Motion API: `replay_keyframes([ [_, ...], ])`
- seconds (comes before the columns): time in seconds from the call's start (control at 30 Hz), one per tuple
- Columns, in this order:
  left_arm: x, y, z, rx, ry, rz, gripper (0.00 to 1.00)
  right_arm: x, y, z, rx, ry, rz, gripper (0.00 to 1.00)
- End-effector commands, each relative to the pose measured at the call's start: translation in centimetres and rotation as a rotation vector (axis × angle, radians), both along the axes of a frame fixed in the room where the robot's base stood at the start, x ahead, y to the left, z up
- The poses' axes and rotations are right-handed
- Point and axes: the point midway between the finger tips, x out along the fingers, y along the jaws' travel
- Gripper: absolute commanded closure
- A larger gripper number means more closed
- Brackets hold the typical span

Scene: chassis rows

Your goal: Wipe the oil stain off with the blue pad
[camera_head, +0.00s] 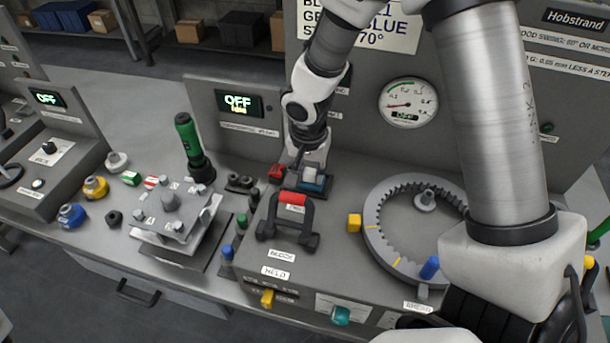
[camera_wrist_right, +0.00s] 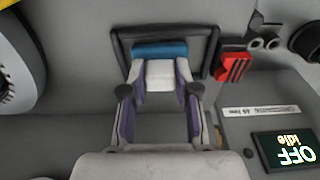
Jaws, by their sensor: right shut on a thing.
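The blue pad (camera_head: 314,188) is at the back of the middle bench, at the foot of the tall panel. In the right wrist view the blue pad (camera_wrist_right: 160,49) shows as a blue strip beyond a pale block, inside a dark frame. My right gripper (camera_head: 311,174) reaches down from above and is shut on the pad's pale block between its fingers; the right wrist view shows the same gripper (camera_wrist_right: 160,78). I cannot tell whether the pad touches the surface under it. I cannot make out the oil stain in either view. My left gripper is not in view.
A red clip-like part (camera_head: 277,172) sits close beside the pad. A black handle with a red grip (camera_head: 291,207) stands in front. A toothed ring (camera_head: 376,228) lies to the right. A green-topped cylinder (camera_head: 189,136) and a grey fixture plate (camera_head: 176,222) stand left.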

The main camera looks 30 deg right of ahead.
Motion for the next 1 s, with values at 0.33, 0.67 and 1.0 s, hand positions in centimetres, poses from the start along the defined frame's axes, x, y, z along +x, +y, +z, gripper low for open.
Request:
replay_keyframes([
  [0.33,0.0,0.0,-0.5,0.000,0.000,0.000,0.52,-0.6,-0.2,-0.2,-0.002,0.012,0.000,1.00],
  [0.67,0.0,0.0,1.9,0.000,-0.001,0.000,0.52,0.6,0.9,0.2,-0.003,0.012,0.002,1.00],
  [1.0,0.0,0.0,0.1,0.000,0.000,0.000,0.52,0.5,0.6,-0.7,0.001,0.006,0.001,1.00],
])
